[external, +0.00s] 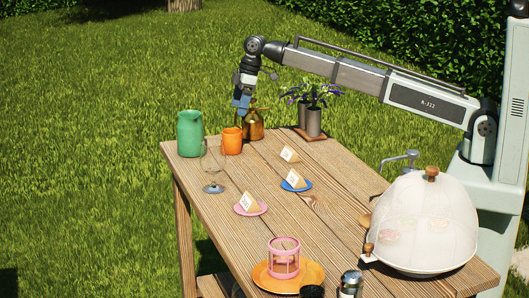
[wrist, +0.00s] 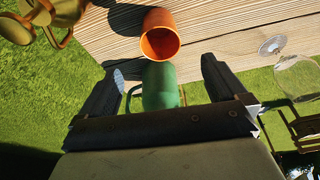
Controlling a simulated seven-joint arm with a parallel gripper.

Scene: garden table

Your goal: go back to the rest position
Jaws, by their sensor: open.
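My gripper (external: 242,104) hangs above the far left end of the wooden table (external: 290,220), close to the orange cup and the brass watering can in the picture. In the wrist view its two dark fingers (wrist: 161,68) are spread apart with nothing held between them. The green jug (wrist: 159,88) shows beyond and between the fingers, and the orange cup (wrist: 160,36) is past the fingertips. Both stand on the table in the external view, the jug (external: 190,133) left of the cup (external: 232,141).
A brass watering can (external: 252,125) stands beside the cup. Grass is open to the left.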

